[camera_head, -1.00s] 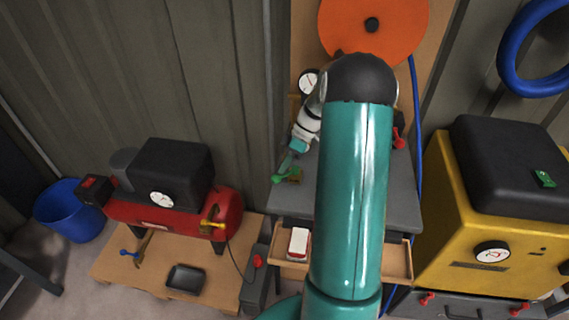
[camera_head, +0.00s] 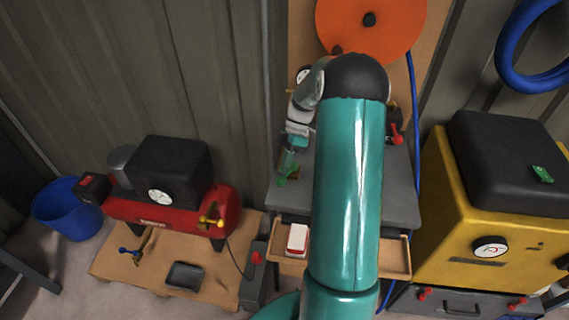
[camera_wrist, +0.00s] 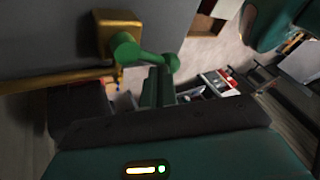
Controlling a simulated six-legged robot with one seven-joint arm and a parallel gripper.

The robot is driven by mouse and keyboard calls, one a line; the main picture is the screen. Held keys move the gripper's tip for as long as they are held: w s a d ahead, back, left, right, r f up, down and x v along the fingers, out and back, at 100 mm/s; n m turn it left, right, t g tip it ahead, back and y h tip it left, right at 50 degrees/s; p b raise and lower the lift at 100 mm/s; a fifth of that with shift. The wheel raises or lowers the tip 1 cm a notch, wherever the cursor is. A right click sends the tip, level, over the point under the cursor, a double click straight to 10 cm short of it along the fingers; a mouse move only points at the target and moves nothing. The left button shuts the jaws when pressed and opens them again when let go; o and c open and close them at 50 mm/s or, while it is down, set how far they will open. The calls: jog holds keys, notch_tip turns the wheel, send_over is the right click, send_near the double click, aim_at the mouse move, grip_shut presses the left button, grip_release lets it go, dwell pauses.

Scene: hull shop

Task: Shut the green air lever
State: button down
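The green air lever (camera_wrist: 150,57) shows in the wrist view, its round hub on a brass block (camera_wrist: 118,30) and its arm running right to a round knob. In the head view the lever (camera_head: 281,181) sits at the left edge of the grey bench top, partly hidden by my gripper. My gripper (camera_head: 289,160) is right at the lever, pointing down. In the wrist view my gripper's fingers (camera_wrist: 158,80) are close together, their tips at the lever's arm beside the knob. They look shut; no gap holding the lever is visible, and contact is unclear.
A brass pipe (camera_wrist: 55,80) runs left from the block. A red lever (camera_head: 396,139) is on the bench's right side. An open drawer (camera_head: 396,257) holds a red and white box (camera_head: 297,239). A red compressor (camera_head: 160,213) stands left, a yellow machine (camera_head: 450,240) right.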

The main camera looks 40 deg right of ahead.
jog(key=shift+s+f+n+g+h, duration=0.1)
jog(key=shift+s+n+g+h, duration=0.3)
jog(key=shift+n, duration=0.5)
jog(key=shift+d, duration=0.1)
jog(key=shift+w+d, duration=0.4)
jog(key=shift+d, duration=0.35)
jog(key=v, duration=1.2)
